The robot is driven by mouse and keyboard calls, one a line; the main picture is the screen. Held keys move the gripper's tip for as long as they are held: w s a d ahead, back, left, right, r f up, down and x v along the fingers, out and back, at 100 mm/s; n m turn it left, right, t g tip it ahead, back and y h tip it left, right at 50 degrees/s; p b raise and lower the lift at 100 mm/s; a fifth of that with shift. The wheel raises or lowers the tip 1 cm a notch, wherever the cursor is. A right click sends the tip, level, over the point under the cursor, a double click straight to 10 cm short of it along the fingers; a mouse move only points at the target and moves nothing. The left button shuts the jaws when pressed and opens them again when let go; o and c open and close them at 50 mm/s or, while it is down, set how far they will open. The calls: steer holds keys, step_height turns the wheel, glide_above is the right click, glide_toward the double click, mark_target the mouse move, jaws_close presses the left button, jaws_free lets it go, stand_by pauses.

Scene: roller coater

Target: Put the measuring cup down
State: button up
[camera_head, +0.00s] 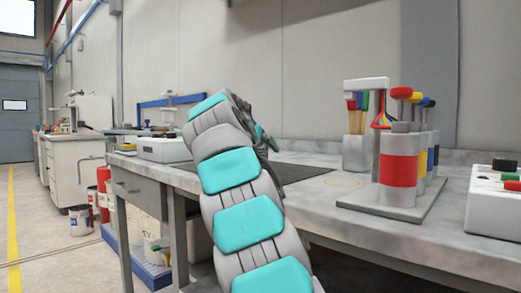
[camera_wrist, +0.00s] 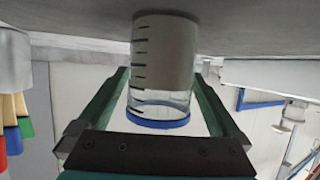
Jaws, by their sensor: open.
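The measuring cup (camera_wrist: 163,62) shows in the wrist view, which looks upside down. It is clear, with black graduation marks, a blue rim and something pale inside. Its base meets the grey table surface (camera_wrist: 80,15), and it looks upright. My gripper (camera_wrist: 162,76) has its green fingers apart, one on each side of the cup, with a visible gap at both sides. In the head view my gripper (camera_head: 267,138) is mostly hidden behind my arm, and the cup is not visible there.
A rack with red, yellow and blue banded cylinders (camera_head: 398,170) stands on the workbench (camera_head: 440,225) to the right. Behind it is a holder with colored-handled tools (camera_head: 356,150). A white box (camera_head: 494,205) sits at the right edge. A dark mat (camera_head: 300,172) lies beside my arm.

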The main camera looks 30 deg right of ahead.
steer(key=v, duration=1.1)
